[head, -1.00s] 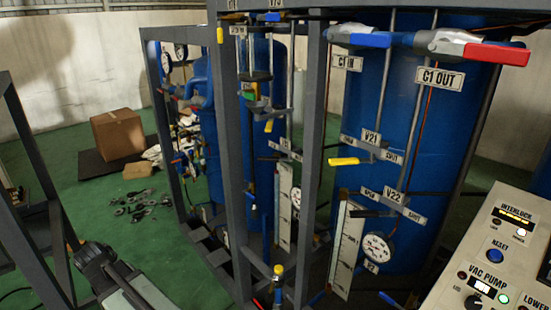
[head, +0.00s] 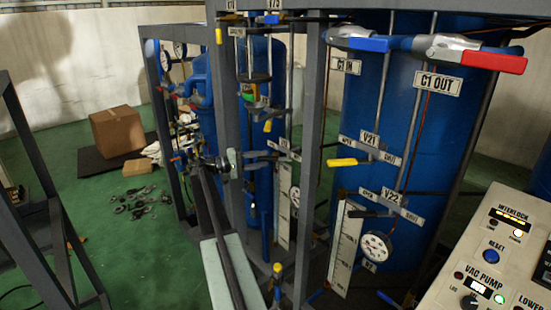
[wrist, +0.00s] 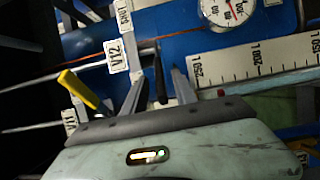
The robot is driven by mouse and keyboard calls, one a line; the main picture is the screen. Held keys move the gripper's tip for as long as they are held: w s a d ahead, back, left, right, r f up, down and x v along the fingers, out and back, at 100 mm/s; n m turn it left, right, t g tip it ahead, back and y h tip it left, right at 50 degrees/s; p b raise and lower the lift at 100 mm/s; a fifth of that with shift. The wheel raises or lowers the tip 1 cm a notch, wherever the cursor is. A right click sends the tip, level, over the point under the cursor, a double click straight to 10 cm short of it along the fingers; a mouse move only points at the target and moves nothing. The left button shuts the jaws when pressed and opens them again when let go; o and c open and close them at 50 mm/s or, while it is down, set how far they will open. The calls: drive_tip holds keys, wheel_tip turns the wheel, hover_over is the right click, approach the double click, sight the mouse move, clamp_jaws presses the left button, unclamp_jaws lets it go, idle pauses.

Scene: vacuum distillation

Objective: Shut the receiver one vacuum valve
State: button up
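In the wrist view, my gripper (wrist: 160,82) is open, its two grey fingers apart. A black lever (wrist: 160,78) lies between them beside the tag V12 (wrist: 118,53); I cannot tell whether either finger touches it. A yellow lever (wrist: 84,92) sits to the left, next to another tag (wrist: 70,121) that is only partly readable. In the head view, my gripper (head: 236,160) is at the left column's valves, and its fingertips are small and unclear. Which valve is the receiver one vacuum valve is not written in view.
A scale plate (wrist: 252,62) and a round gauge (wrist: 228,10) are close to the right of my fingers. Grey frame posts (head: 310,150) stand right of my arm. The right column has valves V21 (head: 370,140) and V22 (head: 392,197). A control panel (head: 495,250) is at lower right.

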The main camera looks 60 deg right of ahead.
sight(275, 157)
drive_tip(key=x, duration=0.5)
drive_tip(key=shift+s+d, duration=0.15)
drive_tip(key=shift+d, duration=0.05)
clamp_jaws()
idle(1.0)
